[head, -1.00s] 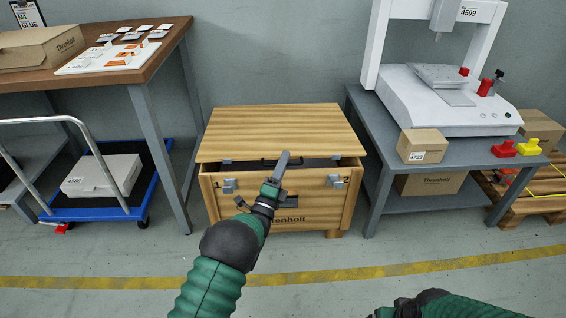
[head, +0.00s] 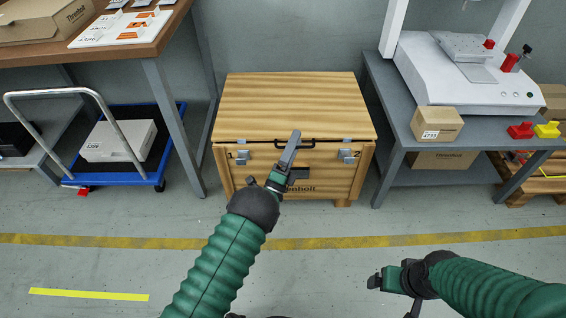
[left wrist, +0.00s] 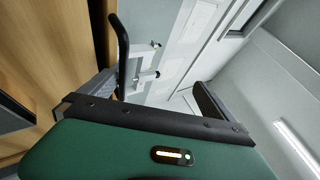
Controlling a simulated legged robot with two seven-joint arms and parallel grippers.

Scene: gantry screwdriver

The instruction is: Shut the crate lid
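The wooden crate (head: 325,183) stands on the floor against the wall. Its lid (head: 295,103) lies down over the top, with no clear gap at the front edge. A dark handle (head: 312,144) is at the lid's front edge, and it also shows in the left wrist view (left wrist: 123,50). Two metal latches, labelled 1 (head: 242,157) and 2 (head: 347,156), are on the front. My left gripper (head: 291,150) is in front of the crate near the handle; its fingers are apart in the left wrist view (left wrist: 155,95). My right gripper (head: 385,280) is low at the right, its fingers unclear.
A wooden-topped table (head: 130,45) and a cart (head: 130,170) with a white box (head: 118,140) stand left. A grey bench (head: 400,130) with a white machine (head: 460,80) and a cardboard box (head: 437,124) stands right. The floor in front is clear.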

